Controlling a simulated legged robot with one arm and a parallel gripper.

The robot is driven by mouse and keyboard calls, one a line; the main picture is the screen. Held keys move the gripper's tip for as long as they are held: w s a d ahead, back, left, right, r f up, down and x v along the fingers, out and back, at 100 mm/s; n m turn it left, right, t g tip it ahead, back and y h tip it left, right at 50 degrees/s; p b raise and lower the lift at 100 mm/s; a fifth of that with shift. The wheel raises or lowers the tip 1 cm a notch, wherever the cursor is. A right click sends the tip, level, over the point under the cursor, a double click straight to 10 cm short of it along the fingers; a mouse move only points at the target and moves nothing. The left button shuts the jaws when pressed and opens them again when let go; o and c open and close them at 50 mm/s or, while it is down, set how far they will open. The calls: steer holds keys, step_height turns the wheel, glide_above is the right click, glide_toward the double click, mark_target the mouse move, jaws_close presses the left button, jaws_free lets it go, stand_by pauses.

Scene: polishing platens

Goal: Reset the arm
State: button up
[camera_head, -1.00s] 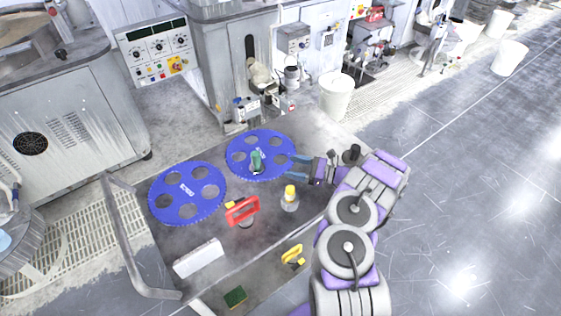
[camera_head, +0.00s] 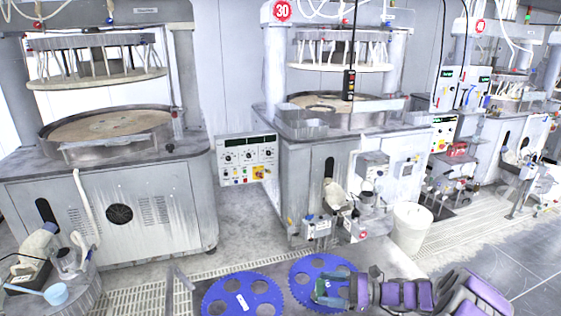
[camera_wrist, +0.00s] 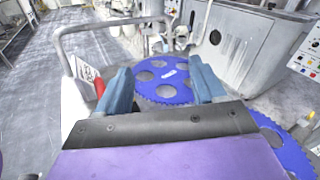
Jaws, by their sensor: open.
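My gripper (camera_head: 330,289) is at the bottom of the head view, its two blue-grey fingers apart over the right blue toothed disc (camera_head: 303,268). In the wrist view my gripper (camera_wrist: 162,82) is open, with nothing held between the fingers. Beyond them lies a blue disc with round holes (camera_wrist: 182,92). My arm stretches out low across the table.
The left blue disc (camera_head: 225,300) lies on the table. A red handle (camera_wrist: 99,88) is beside the left finger in the wrist view. A bent metal rail (camera_wrist: 95,25) stands beyond. Polishing machines (camera_head: 110,200) and a white bin (camera_head: 411,225) stand behind the table.

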steer(key=s+a+r+n+g+h, duration=0.35)
steer(key=s+a+r+n, duration=0.25)
steer(key=s, duration=0.4)
steer(key=s+a+r+n+g+h, duration=0.3)
steer(key=s+a+r+n+g, duration=0.3)
steer(key=s, duration=0.4)
steer(key=s+d+n+t+h, duration=0.2)
steer(key=s+d+h, duration=0.3)
steer(key=s, duration=0.5)
steer(key=s+d+n+t+h, duration=0.2)
steer(key=s+d+h, duration=0.3)
steer(key=s, duration=0.6)
steer(key=shift+s+d+n+h, duration=0.15)
steer(key=shift+d+n+h, duration=0.2)
steer(key=shift+d+n, duration=0.55)
